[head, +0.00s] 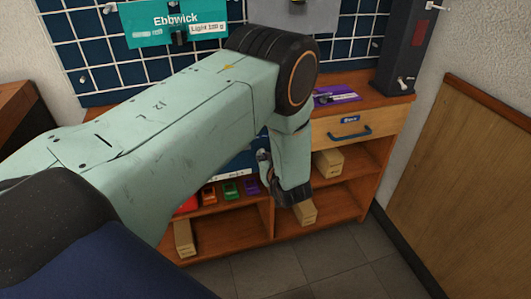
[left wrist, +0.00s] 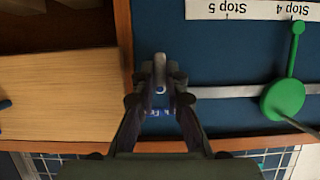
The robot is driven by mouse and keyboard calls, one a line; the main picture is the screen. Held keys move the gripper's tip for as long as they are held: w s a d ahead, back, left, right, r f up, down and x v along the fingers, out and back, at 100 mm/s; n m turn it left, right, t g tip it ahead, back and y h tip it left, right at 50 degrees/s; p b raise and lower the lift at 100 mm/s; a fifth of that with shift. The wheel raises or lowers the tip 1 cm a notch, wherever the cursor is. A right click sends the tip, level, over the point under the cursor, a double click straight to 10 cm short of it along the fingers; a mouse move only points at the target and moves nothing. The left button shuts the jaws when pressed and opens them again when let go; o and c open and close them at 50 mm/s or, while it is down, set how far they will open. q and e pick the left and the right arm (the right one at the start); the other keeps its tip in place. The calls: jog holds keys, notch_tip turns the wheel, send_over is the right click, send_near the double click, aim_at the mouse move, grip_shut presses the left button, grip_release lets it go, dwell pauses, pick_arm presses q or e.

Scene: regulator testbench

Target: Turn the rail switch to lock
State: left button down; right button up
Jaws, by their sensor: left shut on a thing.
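My left gripper (left wrist: 160,92) is shut on a small grey upright piece, which I take to be the rail switch (left wrist: 160,68), on the blue panel (left wrist: 225,58) at the left end of a grey rail. A small blue label (left wrist: 157,112) shows between the fingers, partly hidden. Which way the switch is turned I cannot tell. In the head view my left arm reaches across the middle, and the left gripper (head: 265,168) is in front of the blue panel (head: 240,165), which is mostly hidden by the arm. My right gripper is not in view.
A green round piece with an arm (left wrist: 283,98) sits on the rail beside a "Stop 5 / Stop 4" strip (left wrist: 245,10). A drawer with a blue handle (head: 350,133) is to the right. Shelves below hold boxes (head: 328,162). A dark post (head: 402,50) stands at the far right.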

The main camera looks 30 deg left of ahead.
pick_arm(q)
jog(key=shift+s+a+f+n+t+h+p, duration=0.1)
jog(key=shift+n+t+h+p, duration=0.4)
jog(key=shift+n+t, duration=0.75)
jog(key=shift+s+a+n+t+h+p, duration=0.1)
jog(key=shift+n+t+h+p, duration=0.45)
jog(key=shift+n, duration=1.3)
jog(key=c, duration=1.4)
grip_release()
jog(key=shift+s, duration=0.1)
jog(key=v, duration=1.2)
jog(key=shift+f, duration=0.1)
